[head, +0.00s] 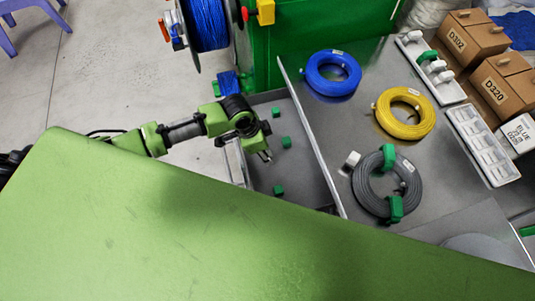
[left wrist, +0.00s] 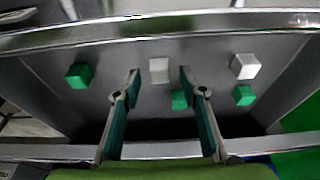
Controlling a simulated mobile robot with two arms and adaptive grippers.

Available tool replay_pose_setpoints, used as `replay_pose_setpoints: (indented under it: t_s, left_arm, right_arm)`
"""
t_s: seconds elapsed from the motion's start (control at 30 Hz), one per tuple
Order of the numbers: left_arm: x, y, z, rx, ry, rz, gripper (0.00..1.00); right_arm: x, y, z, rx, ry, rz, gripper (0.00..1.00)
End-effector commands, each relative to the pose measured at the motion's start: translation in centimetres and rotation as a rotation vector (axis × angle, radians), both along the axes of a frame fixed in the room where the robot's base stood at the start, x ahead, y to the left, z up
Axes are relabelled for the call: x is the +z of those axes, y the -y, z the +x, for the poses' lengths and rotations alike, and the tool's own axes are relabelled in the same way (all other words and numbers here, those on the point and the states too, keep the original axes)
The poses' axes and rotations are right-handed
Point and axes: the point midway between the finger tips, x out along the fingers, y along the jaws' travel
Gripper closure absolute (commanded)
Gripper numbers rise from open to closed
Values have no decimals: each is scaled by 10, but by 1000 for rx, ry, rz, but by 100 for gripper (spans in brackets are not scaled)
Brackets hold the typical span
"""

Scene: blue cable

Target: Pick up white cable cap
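In the left wrist view a white cap (left wrist: 159,70) lies on the grey tray floor, ahead of and between the fingers of my left gripper (left wrist: 160,80). The fingers are apart with nothing held between them. Another white cap (left wrist: 245,66) lies to the right. In the head view my left gripper (head: 264,156) points down over the grey tray (head: 305,187); I cannot make out the white caps in the tray there. A further white cap (head: 352,159) sits by the grey cable coil (head: 361,195) on the metal table. My right gripper is not in view.
Green caps lie near the fingers: one left (left wrist: 78,75), one between (left wrist: 179,100), one right (left wrist: 243,95). A raised metal edge (head: 312,135) separates tray and table. Blue (head: 317,85) and yellow (head: 384,118) coils lie on the table. A large green surface hides the lower head view.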

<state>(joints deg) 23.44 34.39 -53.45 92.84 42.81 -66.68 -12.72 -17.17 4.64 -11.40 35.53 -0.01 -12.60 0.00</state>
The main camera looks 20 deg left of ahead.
Motion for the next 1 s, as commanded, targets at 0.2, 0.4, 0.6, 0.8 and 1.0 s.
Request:
replay_pose_setpoints:
  t_s: [0.2, 0.4, 0.6, 0.8, 1.0]
  left_arm:
    - [-13, 3, 2, 0, 0, 0, 62]
    - [-13, 3, 2, 0, 0, 0, 72]
    - [-13, 3, 2, 0, 0, 0, 91]
    - [-13, 3, 2, 0, 0, 0, 90]
    - [-5, 3, 2, -1, 2, -1, 90]
  right_arm:
    - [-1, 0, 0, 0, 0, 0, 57]
    - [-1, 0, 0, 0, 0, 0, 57]
    - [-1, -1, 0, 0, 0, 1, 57]
    - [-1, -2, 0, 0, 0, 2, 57]
    - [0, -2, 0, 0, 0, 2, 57]
